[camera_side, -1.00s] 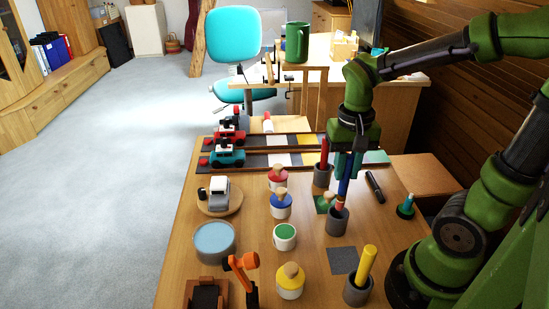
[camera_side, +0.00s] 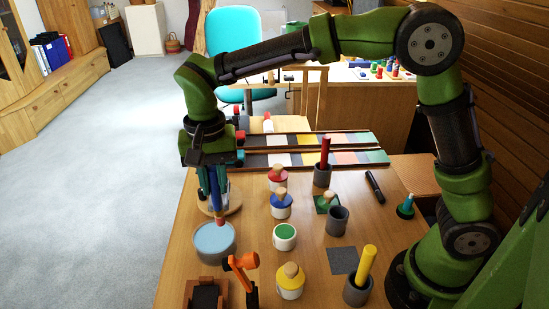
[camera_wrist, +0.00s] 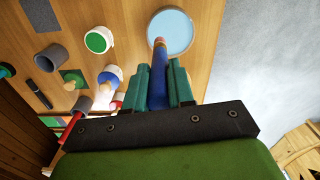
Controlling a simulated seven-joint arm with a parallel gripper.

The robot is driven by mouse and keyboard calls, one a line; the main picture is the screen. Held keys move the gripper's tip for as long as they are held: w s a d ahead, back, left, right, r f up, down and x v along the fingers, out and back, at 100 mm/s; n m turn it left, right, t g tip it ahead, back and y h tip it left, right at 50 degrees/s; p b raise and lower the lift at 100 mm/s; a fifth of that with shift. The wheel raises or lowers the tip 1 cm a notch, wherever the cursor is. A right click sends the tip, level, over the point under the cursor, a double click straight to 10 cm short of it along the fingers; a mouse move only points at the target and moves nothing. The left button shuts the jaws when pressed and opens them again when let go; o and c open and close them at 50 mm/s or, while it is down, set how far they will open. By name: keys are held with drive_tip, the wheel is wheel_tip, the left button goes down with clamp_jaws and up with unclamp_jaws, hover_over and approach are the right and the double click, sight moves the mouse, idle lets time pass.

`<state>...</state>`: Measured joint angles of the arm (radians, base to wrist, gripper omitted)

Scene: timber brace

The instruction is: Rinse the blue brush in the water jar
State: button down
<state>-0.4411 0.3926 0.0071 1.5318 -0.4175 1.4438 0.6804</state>
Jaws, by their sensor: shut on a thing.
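My gripper (camera_side: 214,165) is shut on the blue brush (camera_side: 216,195) and holds it upright, bristle end down. The water jar (camera_side: 205,254) is a round grey pot with light blue water at the left of the table. The brush tip is over the water's far right part in the side view; whether it touches the water I cannot tell. In the wrist view the brush (camera_wrist: 158,88) lies between the teal fingers of my gripper (camera_wrist: 160,85), its tip pointing at the near rim of the jar (camera_wrist: 188,42).
An empty grey holder (camera_side: 337,222) stands mid-table. A red brush (camera_side: 325,152) and a yellow brush (camera_side: 367,262) stand in other holders. An open green paint pot (camera_side: 285,237) and an orange clamp-like object (camera_side: 242,266) are near the jar. Lidded pots stand mid-table.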

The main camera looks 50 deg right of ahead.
drive_tip(key=shift+m, duration=0.8)
drive_tip(key=shift+w+a+f, duration=0.2)
drive_tip(key=shift+w+f, duration=0.05)
drive_tip(key=shift+f, duration=0.5)
drive_tip(key=shift+w+a+f, duration=0.25)
drive_tip(key=shift+w+f, duration=0.05)
drive_tip(key=shift+f, duration=0.45)
drive_tip(key=shift+w+a+f, duration=0.2)
drive_tip(key=shift+w+f, duration=0.05)
drive_tip(key=shift+f, duration=1.1)
wheel_tip(320, 180, up, 7)
idle(0.8)
idle(0.4)
